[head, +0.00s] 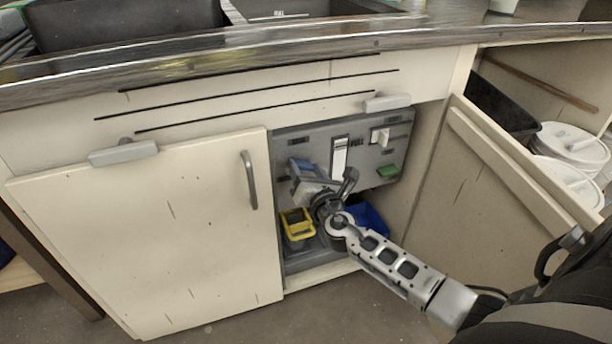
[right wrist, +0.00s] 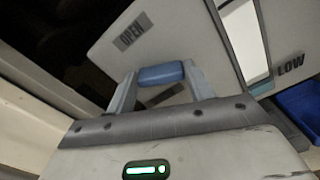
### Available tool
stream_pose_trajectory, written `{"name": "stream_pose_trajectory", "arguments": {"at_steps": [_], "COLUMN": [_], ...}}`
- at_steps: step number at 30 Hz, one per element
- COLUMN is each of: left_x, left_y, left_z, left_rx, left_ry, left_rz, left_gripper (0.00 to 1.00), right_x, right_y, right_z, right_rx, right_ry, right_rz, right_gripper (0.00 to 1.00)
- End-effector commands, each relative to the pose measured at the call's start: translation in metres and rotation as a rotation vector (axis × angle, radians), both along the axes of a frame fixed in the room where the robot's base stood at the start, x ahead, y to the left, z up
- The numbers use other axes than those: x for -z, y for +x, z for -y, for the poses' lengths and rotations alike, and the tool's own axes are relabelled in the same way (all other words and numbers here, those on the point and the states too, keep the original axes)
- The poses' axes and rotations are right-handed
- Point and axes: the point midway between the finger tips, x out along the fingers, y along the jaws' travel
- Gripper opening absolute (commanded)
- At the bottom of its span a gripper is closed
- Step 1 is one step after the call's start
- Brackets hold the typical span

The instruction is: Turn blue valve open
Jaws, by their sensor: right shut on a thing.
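The blue valve handle (head: 301,164) sits at the left of the grey panel (head: 318,131) inside the open cabinet. In the right wrist view the blue handle (right wrist: 160,74) lies between the two fingers, below and right of an "OPEN" label (right wrist: 132,32). My right gripper (head: 303,170) is shut on the handle, and its fingers also show in the right wrist view (right wrist: 158,82). The gripper body hides the valve's base. My left gripper is not in view.
The panel also bears a white vertical strip (head: 339,156), a white switch (head: 380,136) and a green block (head: 388,171). A yellow-rimmed bucket (head: 297,224) and a blue bin (head: 371,219) stand below. The left door (head: 150,240) is closed; the right door (head: 490,180) stands open.

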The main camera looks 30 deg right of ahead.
Motion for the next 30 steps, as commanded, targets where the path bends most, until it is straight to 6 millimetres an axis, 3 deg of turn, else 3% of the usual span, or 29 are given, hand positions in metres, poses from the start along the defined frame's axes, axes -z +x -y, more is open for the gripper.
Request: {"name": "stream_pose_trajectory", "arguments": {"at_steps": [20,30], "left_x": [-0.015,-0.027], "left_y": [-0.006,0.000], "left_z": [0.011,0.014], "left_rx": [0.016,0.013], "left_ry": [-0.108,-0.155], "left_rz": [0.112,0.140], "left_gripper": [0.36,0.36], "right_x": [0.005,0.006], "right_y": [-0.001,-0.001], "right_z": [0.001,0.002], "right_rx": [0.001,0.000], "right_ry": [0.633,0.913], "right_rz": [0.149,0.217], "right_gripper": [0.30,0.30]}}
